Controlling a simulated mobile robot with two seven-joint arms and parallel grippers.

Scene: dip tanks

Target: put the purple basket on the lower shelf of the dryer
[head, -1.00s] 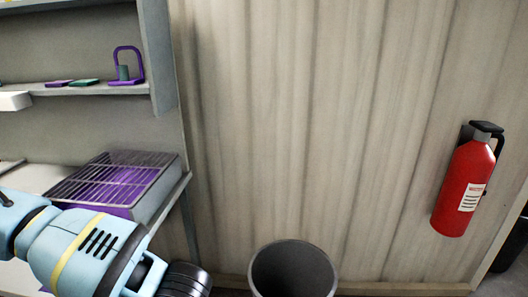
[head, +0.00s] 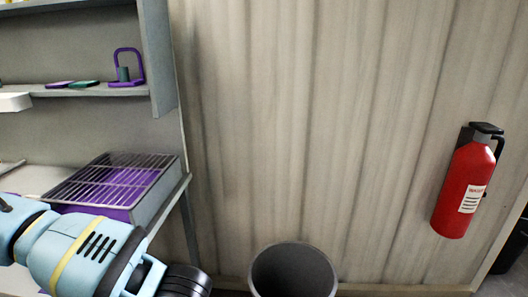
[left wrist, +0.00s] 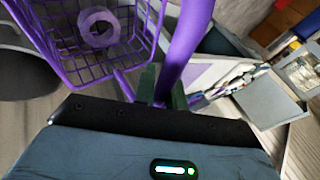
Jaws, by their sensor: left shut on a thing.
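The purple basket (left wrist: 100,45) is a wire basket with a thick purple handle (left wrist: 188,42). It shows at the upper left of the left wrist view, tilted in that picture, with a pale ring (left wrist: 99,27) inside. My left gripper (left wrist: 160,88) is shut on the basket's handle. In the head view my left arm comes in at the lower left, and its gripper and the basket are out of frame. My right gripper is in neither view. I cannot make out the dryer or its lower shelf for certain.
A tank with a metal grate (head: 115,180) over purple stands at the left. A shelf (head: 60,91) above it holds small plates and a purple looped stand (head: 128,65). A dark bin (head: 293,272) stands by the wall. A red extinguisher (head: 464,185) hangs at the right.

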